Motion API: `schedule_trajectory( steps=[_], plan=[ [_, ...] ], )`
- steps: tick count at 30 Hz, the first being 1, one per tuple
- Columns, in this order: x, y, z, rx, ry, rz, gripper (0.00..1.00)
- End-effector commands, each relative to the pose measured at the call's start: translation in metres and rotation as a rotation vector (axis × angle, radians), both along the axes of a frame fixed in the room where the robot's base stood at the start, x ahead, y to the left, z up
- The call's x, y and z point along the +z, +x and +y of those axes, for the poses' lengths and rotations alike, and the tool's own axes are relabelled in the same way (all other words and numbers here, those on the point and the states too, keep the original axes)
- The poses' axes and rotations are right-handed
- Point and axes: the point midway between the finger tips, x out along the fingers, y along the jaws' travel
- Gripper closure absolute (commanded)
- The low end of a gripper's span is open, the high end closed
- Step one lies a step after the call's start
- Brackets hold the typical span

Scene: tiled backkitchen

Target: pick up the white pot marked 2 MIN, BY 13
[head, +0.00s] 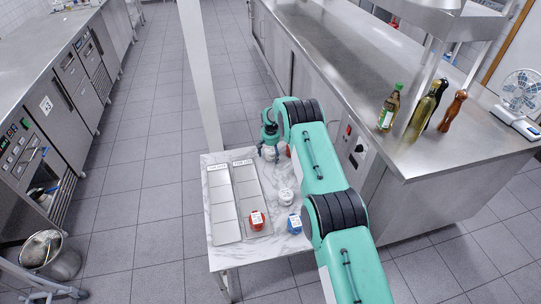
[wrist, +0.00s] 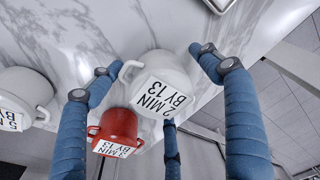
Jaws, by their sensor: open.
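The white pot marked 2 MIN, BY 13 (wrist: 158,70) shows in the wrist view, its label facing the camera and a small handle at its left. My gripper (wrist: 154,64) is open, with blue fingers on either side of this pot and a third finger below it in the picture. Gaps show between the pot and the two side fingers; I cannot tell whether the third touches it. In the head view, my gripper (head: 268,143) is low over the far part of the marble table, at a white pot (head: 270,155) that it partly hides.
A red pot (wrist: 118,126) is close by; another white pot (wrist: 22,92) is at left. On the marble table (head: 219,158) are two labelled trays (head: 224,208) (head: 249,187), a red pot (head: 257,220), a white pot (head: 286,197) and a blue pot (head: 295,223). A steel counter (head: 440,150) stands right.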

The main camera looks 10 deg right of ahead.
Motion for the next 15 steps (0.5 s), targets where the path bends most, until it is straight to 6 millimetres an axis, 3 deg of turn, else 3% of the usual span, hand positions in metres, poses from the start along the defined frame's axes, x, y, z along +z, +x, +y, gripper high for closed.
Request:
schedule_trajectory(
  steps=[4,12,15],
  plan=[
    [0.0001,0.0,0.0,0.0,0.0,0.0,0.24],
    [0.0001,0.0,0.0001,0.0,0.0,0.0,0.78],
    [0.0009,0.0006,0.0001,0.0,0.0,-0.001,0.8]
  ],
)
